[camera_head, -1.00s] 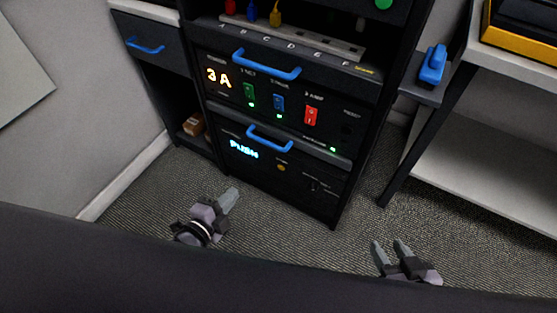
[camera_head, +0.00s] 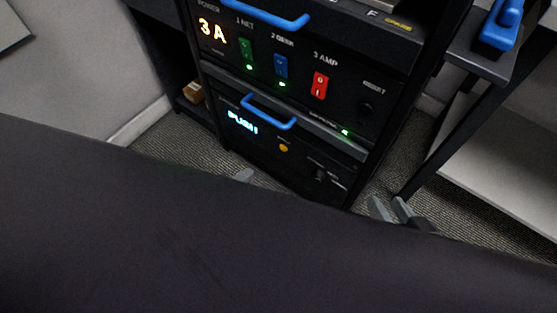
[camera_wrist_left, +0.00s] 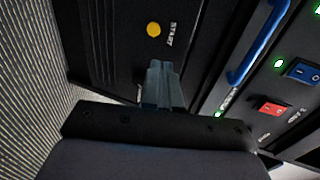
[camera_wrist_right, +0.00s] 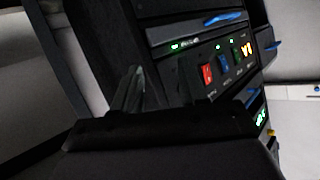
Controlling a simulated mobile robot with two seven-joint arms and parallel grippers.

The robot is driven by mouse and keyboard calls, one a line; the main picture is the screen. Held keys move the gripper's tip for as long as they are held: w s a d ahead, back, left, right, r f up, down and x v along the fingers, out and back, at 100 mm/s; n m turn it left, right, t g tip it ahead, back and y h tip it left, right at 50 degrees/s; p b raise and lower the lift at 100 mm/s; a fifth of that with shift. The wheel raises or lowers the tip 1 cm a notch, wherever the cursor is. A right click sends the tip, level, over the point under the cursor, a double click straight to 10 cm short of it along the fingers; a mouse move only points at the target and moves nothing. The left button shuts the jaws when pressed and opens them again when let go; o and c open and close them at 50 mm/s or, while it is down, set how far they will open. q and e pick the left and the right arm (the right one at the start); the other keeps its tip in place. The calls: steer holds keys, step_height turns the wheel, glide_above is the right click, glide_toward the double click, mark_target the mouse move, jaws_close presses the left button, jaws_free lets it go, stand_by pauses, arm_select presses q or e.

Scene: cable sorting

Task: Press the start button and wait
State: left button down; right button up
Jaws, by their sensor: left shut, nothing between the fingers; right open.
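The start button is a small round yellow button (camera_head: 283,148) on the lowest black panel of the rack, right of a lit blue display reading PUSH (camera_head: 242,123). In the left wrist view the yellow button (camera_wrist_left: 153,29) has the label START beside it. My left gripper (camera_wrist_left: 160,66) is shut and empty, its tips short of the button and apart from it in the picture. In the head view only the tip of my left gripper (camera_head: 245,175) shows above my dark body. My right gripper (camera_head: 389,208) is open and empty, low in front of the rack's right side.
Above sits a panel with a lit 3A readout (camera_head: 212,33) and green (camera_head: 246,50), blue (camera_head: 281,66) and red (camera_head: 320,85) switches. Blue handles (camera_head: 268,112) stick out from the rack. A shelf with a blue object (camera_head: 501,25) stands at right. Carpet lies below.

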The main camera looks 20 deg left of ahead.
arm_select(q)
steer(key=f+b, duration=0.2)
steer(key=f, duration=0.1)
steer(key=shift+w+f, duration=0.2)
arm_select(e)
steer(key=shift+w+a+f+y, duration=0.25)
steer(key=shift+a+f+y, duration=0.05)
steer(key=shift+a+f, duration=0.3)
arm_select(q)
steer(key=shift+w+d, duration=0.1)
steer(key=b, duration=0.4)
glide_toward(283, 149)
steer(key=b+x, duration=0.2)
steer(key=f+b+x, duration=0.1)
steer(key=b+x, duration=0.1)
steer(key=x, duration=0.1)
steer(key=shift+w, duration=0.1)
steer(key=shift+w+d+r, duration=0.15)
steer(key=shift+w, duration=0.45)
arm_select(e)
steer(key=shift+s+d+f+n+t, duration=0.15)
steer(key=shift+d+n+t, duration=0.25)
steer(key=shift+t, duration=0.25)
steer(key=shift+d+f+n+t, duration=0.1)
steer(key=shift+d+n+t, duration=0.3)
steer(key=shift+t, duration=0.25)
